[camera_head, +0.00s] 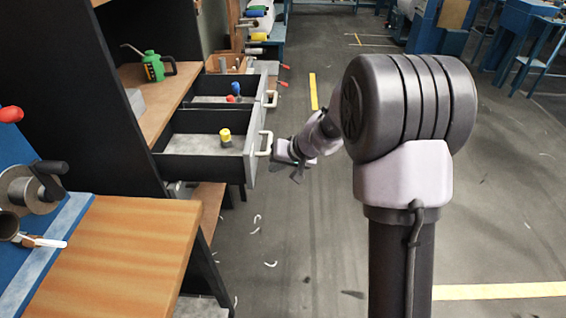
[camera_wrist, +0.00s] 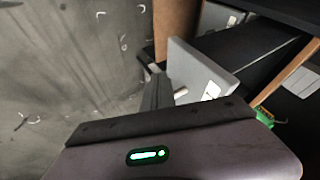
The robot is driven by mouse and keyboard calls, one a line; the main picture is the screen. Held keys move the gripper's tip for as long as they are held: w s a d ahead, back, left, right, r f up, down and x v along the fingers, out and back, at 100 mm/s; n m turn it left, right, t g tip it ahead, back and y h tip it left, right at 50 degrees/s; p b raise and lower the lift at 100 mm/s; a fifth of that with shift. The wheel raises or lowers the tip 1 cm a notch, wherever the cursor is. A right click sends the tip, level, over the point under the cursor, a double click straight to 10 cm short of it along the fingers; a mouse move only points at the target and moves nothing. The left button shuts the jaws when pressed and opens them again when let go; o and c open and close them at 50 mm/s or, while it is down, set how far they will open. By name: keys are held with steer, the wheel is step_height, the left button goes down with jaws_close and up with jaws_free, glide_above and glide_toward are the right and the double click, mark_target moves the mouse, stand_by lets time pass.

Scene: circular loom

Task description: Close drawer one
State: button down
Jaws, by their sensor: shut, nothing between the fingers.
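Two grey-fronted drawers stand pulled out of the dark workbench in the head view. The nearer drawer (camera_head: 195,160) holds a small yellow object (camera_head: 225,137). The farther drawer (camera_head: 205,100) holds a blue item (camera_head: 236,88) and a red one. I see no label telling which is drawer one. My gripper (camera_head: 291,162) is low, just right of the nearer drawer's pale handle (camera_head: 264,143), seemingly apart from it. In the wrist view my gripper's dark fingers (camera_wrist: 157,88) are together and empty, beside a grey drawer front (camera_wrist: 196,72); contact cannot be told.
A green oil can (camera_head: 153,66) stands on the wooden shelf. A wooden bench top (camera_head: 130,235) with a blue-edged machine lies at the near left. White curved scraps lie on the floor below the drawers. The floor (camera_head: 320,250) right of the drawers is mostly clear.

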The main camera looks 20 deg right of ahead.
steer(key=shift+w+a+f, duration=0.1)
steer(key=shift+w+a, duration=0.2)
steer(key=shift+a, duration=0.4)
steer(key=shift+w+a, duration=0.25)
steer(key=shift+a, duration=0.4)
steer(key=shift+w+a+f, duration=0.1)
steer(key=shift+w+a, duration=0.2)
steer(key=shift+a, duration=0.4)
steer(key=shift+a, duration=0.1)
